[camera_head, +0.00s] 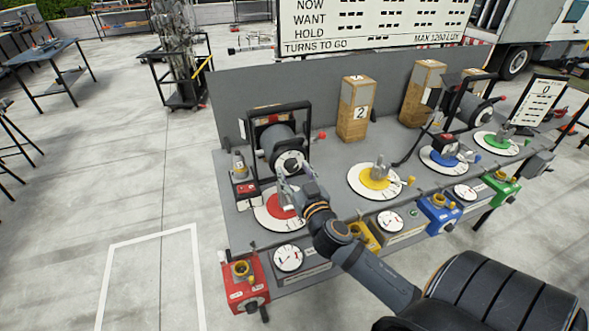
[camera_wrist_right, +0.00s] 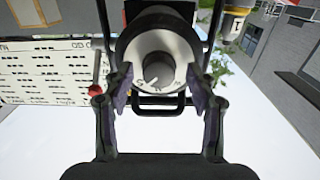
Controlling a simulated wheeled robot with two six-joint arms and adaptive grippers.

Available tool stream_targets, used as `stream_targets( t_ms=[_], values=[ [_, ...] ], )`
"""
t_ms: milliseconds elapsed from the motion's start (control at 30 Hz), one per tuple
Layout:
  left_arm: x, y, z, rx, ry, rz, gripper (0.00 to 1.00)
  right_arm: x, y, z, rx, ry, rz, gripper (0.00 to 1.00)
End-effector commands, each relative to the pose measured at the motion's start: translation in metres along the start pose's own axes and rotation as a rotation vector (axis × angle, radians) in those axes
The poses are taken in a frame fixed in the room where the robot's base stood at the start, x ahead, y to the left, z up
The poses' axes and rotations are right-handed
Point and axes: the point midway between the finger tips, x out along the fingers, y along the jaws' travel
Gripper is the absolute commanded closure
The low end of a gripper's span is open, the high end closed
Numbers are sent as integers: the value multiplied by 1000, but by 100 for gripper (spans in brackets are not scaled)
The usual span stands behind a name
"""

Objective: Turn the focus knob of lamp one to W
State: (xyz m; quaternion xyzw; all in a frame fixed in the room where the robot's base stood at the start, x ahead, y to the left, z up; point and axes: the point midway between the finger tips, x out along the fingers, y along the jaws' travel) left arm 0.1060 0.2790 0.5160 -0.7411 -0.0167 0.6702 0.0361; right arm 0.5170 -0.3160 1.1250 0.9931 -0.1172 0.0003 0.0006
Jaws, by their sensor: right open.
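A dark lamp (camera_head: 277,136) in a black frame stands at the left end of the grey bench, behind a red disc. Its round white dial (camera_head: 289,163) faces my right gripper (camera_head: 288,186). In the right wrist view, a dark focus knob (camera_wrist_right: 156,67) sits in the middle of the white dial ring (camera_wrist_right: 145,46). Marks show around the knob, but I cannot read them surely. My right gripper (camera_wrist_right: 160,80) is open, with one finger on each side of the knob; I cannot tell whether the fingers touch it. My left gripper is out of view.
A red disc (camera_head: 283,207) lies below the gripper, with a yellow disc (camera_head: 372,179) to its right. A second lamp (camera_head: 470,103) stands at the far right. Wooden posts (camera_head: 354,112) and a grey back panel (camera_head: 235,93) stand behind. Coloured boxes line the bench front.

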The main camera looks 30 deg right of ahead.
Motion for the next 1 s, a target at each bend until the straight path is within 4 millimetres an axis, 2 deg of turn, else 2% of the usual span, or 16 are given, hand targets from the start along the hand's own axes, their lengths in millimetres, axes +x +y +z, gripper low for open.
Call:
stream_targets(
  t_ms=[267, 667, 1000],
  values=[
    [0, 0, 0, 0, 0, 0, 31, 2, 0, 1, 0, -1, 0, 43],
    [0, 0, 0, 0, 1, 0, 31, 2, 0, 1, 0, -1, 1, 97],
    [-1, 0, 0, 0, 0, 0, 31, 2, 0, 1, -54, -1, 1, 97]
  ],
)
